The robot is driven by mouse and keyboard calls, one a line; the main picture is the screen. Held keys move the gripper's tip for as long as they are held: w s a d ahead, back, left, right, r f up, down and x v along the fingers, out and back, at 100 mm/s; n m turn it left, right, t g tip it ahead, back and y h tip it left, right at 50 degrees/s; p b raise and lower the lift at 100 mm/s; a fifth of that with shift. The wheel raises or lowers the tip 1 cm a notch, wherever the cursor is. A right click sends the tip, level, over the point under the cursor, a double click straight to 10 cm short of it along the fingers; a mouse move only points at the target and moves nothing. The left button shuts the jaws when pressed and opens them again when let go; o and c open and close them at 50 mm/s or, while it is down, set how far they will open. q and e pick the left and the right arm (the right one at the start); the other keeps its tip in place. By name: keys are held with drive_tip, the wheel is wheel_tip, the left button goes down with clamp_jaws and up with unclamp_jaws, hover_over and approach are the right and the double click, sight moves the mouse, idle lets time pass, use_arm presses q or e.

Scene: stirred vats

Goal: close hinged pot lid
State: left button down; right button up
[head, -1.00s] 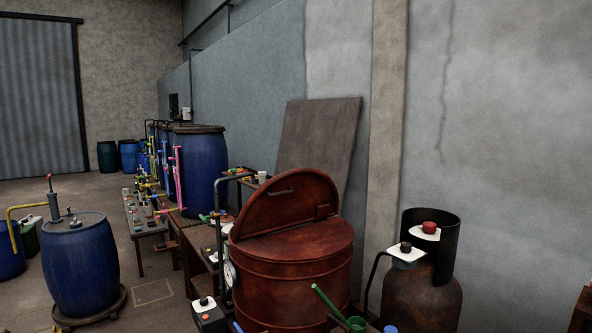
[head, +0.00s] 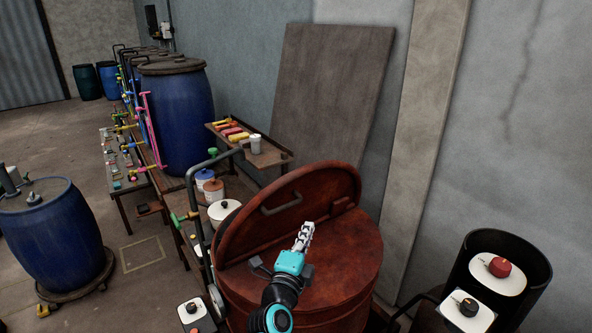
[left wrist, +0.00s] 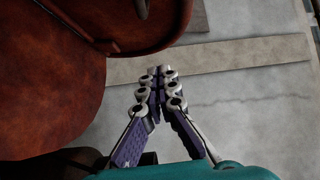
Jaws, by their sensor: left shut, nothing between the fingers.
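A rust-red pot (head: 345,262) stands at the lower middle of the head view. Its half-round hinged lid (head: 318,188) is raised, tilted up along the middle of the pot's top, with a dark bar handle (head: 282,204) on the face towards me. My left gripper (head: 308,226) is over the pot's top, in front of the raised lid, shut and empty. I cannot tell whether it touches the lid. In the left wrist view its fingertips (left wrist: 157,73) are together, with the red pot (left wrist: 40,95) at the left. My right gripper is not in view.
A black-rimmed cylinder with a red knob (head: 499,267) stands right of the pot. A dark bent pipe (head: 194,200) and a white lidded pot (head: 224,211) are at its left. A leaning board (head: 330,95) and the wall are behind. A blue barrel (head: 50,232) stands far left.

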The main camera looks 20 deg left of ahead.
use_arm(q)
wheel_tip(320, 180, up, 3)
drive_tip(key=a+m+y+p, duration=0.1)
drive_tip(key=a+y+p, duration=0.1)
drive_tip(key=b, duration=0.1)
approach(298, 173)
drive_tip(key=w, duration=0.5)
drive_tip(key=shift+w+f+t, duration=0.1)
drive_tip(key=shift+w+t, duration=0.2)
drive_tip(key=shift+t, duration=0.2)
drive_tip(key=shift+w+a, duration=0.2)
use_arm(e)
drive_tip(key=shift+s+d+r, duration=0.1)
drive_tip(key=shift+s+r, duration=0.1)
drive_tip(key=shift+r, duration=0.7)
use_arm(q)
drive_tip(key=shift+a+y, duration=0.1)
drive_tip(key=shift+y, duration=0.3)
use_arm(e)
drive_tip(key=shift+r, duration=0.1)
